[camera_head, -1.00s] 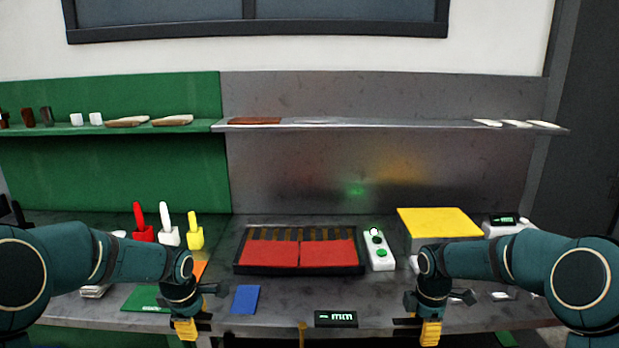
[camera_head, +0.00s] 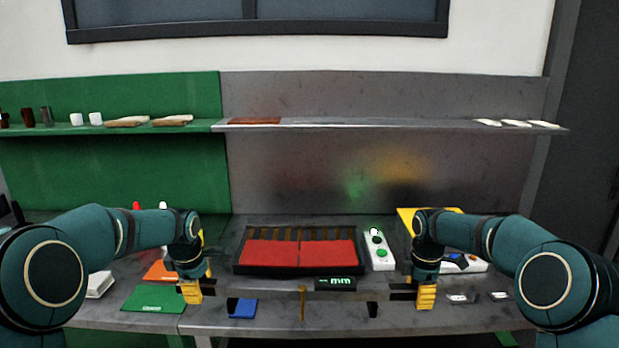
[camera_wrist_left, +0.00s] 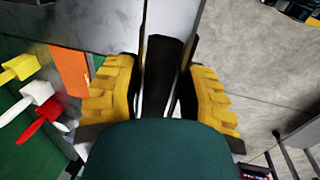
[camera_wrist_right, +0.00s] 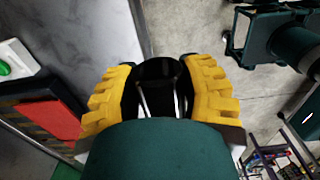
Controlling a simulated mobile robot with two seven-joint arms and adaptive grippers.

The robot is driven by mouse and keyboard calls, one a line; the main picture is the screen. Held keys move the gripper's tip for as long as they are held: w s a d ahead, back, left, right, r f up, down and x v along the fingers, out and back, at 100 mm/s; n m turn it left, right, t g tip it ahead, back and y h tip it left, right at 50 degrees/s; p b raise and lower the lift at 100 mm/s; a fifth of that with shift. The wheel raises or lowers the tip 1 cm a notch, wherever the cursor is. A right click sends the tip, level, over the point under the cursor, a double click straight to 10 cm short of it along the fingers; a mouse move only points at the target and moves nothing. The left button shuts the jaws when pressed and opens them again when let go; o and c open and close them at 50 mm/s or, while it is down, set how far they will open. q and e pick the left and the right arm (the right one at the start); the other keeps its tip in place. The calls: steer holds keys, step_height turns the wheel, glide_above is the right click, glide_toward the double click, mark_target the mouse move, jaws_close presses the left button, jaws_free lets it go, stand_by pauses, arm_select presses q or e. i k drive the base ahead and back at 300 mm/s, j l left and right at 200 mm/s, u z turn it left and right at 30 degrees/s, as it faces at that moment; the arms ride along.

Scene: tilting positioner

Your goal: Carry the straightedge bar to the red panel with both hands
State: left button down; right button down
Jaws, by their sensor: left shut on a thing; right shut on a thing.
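The straightedge bar (camera_head: 401,295) spans between both grippers, roughly level, in front of the red panel. Its dark ends show best; its middle carries a small "mm" display (camera_head: 335,283) and a brown pointer (camera_head: 302,303). My left gripper (camera_head: 190,292) is shut on the left end, and the dark bar also shows between its yellow fingers in the left wrist view (camera_wrist_left: 165,68). My right gripper (camera_head: 426,296) is shut on the right end, also seen in the right wrist view (camera_wrist_right: 158,70). The red panel (camera_head: 270,253), two red plates in a black frame, lies beyond the bar.
A white button box (camera_head: 379,250) stands right of the panel. A yellow-topped block (camera_head: 406,219) is partly behind my right arm. A blue card (camera_head: 243,309), green mat (camera_head: 153,299) and orange card (camera_head: 160,271) lie at the left. A shelf (camera_head: 350,124) runs along the back wall.

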mark_target(299, 250)
steer(key=i+j, duration=0.1)
steer(key=i, duration=1)
